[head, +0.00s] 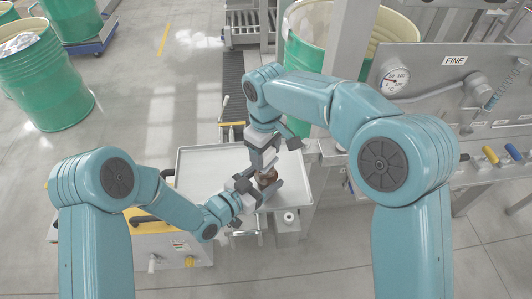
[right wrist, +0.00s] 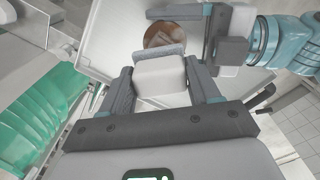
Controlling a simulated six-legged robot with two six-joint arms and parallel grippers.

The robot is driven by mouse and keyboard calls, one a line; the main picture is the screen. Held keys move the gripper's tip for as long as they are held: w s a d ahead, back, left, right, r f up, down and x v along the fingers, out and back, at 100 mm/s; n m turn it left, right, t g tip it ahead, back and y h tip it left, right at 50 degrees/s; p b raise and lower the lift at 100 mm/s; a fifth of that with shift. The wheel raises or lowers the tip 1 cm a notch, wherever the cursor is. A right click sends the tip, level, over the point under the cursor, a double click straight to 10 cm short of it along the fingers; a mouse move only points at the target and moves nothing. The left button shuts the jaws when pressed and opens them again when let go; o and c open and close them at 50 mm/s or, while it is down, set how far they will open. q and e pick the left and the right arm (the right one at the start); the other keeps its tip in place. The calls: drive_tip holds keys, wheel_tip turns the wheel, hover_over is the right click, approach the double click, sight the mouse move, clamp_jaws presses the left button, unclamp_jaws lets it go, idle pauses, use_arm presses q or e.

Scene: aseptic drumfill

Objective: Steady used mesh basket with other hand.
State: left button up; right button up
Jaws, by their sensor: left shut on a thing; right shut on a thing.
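The used mesh basket (head: 267,178) is a small brown round thing low over the pale tray (head: 196,166). In the right wrist view the basket (right wrist: 168,36) shows as a brown disc beyond my fingers. My left gripper (head: 264,188) comes in from the left with its fingers on either side of the basket, shut on it; it also shows in the right wrist view (right wrist: 182,30). My right gripper (head: 262,160) points down from above. Its fingers (right wrist: 160,70) are shut on a pale grey block (right wrist: 160,78) beside the basket. Whether block and basket are joined is hidden.
A small white cylinder (head: 289,217) stands at the tray's front right. Green drums (head: 40,75) stand at the back left. The tray's left part is bare.

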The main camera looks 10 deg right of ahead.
drive_tip(key=shift+s, duration=1.6)
drive_tip(key=w, duration=0.4)
drive_tip(key=s, duration=0.4)
drive_tip(key=w, duration=0.4)
drive_tip(key=shift+s, duration=2)
wheel_tip(320, 180, up, 8)
drive_tip(key=shift+f, duration=0.1)
